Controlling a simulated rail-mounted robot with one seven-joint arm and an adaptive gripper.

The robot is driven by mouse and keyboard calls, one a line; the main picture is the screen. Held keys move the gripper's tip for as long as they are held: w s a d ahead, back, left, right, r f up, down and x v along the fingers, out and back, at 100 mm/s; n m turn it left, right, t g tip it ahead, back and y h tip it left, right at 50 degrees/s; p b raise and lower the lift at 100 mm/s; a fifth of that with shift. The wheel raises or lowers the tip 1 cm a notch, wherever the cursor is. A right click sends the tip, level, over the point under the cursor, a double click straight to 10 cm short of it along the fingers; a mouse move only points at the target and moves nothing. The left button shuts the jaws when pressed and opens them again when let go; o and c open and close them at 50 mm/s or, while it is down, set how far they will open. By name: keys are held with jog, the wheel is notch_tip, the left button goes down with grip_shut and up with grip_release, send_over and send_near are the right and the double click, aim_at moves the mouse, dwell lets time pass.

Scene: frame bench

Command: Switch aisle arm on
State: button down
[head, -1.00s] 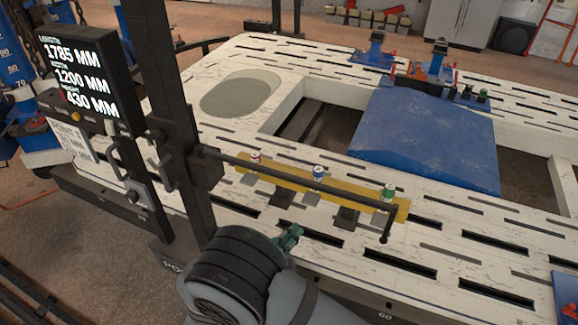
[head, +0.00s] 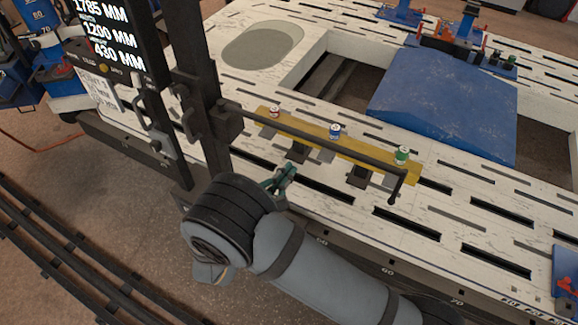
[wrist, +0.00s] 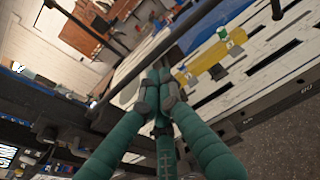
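The black display post (head: 203,90) stands at the left of the bench. Its screen (head: 112,25) shows lit numbers, and a small yellow button (head: 103,66) sits on the panel below. I cannot read which control is marked for the aisle arm. A dark horizontal rod (head: 310,140) reaches right from the post, ending in a bent-down handle (head: 397,188). My gripper (head: 287,170), with teal fingers, is on the near side of the rod, right of the post. In the wrist view its fingers (wrist: 160,78) are drawn together with nothing visible between them.
A yellow strip (head: 350,157) behind the rod carries red-, blue- and green-marked cans; the green-marked can (head: 402,155) is at its right end. The slotted white bench (head: 470,200) has a blue sloped block (head: 450,95) on it. Dark floor rails (head: 60,235) lie at lower left.

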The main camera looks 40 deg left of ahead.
aim_at(312, 142)
jog(key=p+x, duration=0.3)
jog(key=x, duration=0.8)
jog(key=shift+w+p, duration=0.3)
jog(key=shift+w, duration=0.05)
